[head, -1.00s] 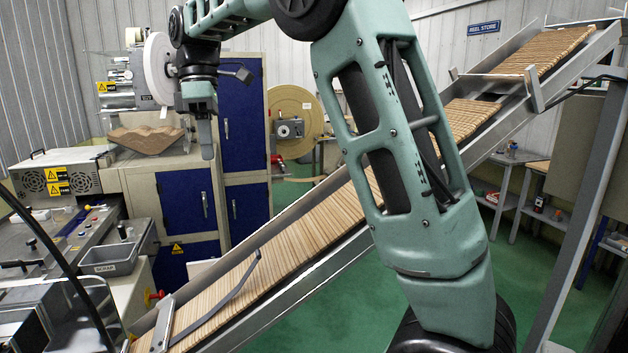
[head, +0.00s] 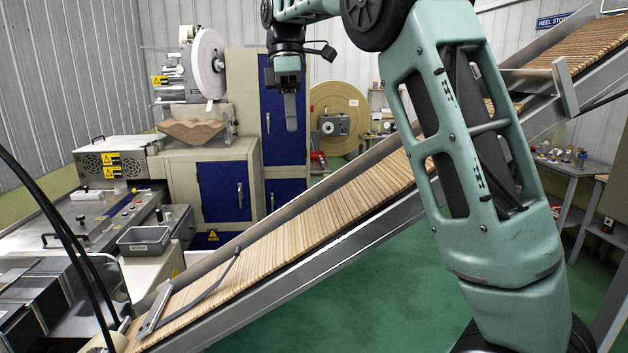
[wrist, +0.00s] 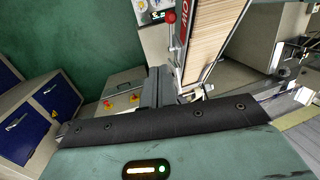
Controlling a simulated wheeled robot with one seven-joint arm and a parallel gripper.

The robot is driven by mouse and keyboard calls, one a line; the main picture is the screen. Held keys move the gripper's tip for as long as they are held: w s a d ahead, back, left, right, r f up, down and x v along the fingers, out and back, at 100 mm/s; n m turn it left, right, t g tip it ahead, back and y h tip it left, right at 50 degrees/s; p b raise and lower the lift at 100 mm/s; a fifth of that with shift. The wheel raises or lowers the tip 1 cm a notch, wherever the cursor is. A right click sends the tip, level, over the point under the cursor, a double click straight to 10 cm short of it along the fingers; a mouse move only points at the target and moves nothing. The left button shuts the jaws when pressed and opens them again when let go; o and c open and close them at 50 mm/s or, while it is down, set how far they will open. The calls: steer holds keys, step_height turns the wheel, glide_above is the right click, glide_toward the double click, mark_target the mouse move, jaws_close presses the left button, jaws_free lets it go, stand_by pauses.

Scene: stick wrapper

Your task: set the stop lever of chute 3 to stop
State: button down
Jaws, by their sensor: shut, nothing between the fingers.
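My gripper (head: 291,118) hangs from my arm at the upper middle of the head view, fingers down, shut and empty. It is in front of the blue cabinet doors and appears apart from everything. In the wrist view my gripper (wrist: 158,88) points up the picture, toward a chute full of wooden sticks (wrist: 212,45). A lever with a red ball knob (wrist: 170,17) stands beside that chute, next to a small panel with a lit green display (wrist: 157,14). The display is too small to read surely. I cannot confirm the lever's chute number or setting.
A sloping conveyor of sticks (head: 300,232) crosses the head view below my gripper. A grey bin (head: 144,240) and machine bench stand at left. A big tan reel (head: 338,108) stands behind. Green floor (head: 370,300) is open beneath the conveyor.

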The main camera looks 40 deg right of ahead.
steer(key=s+f+p, duration=0.3)
steer(key=s+f, duration=0.2)
steer(key=f, duration=0.6)
steer(key=shift+s+f+p, duration=0.3)
steer(key=shift+f, duration=0.1)
steer(key=d+f+y+b, duration=0.1)
steer(key=b, duration=0.2)
steer(key=shift+s+f+t, duration=0.2)
steer(key=shift+s+t, duration=0.2)
steer(key=shift+s+d+f+b, duration=0.2)
steer(key=shift+d+f+b, duration=0.1)
steer(key=shift+b, duration=0.05)
steer(key=shift+r, duration=0.1)
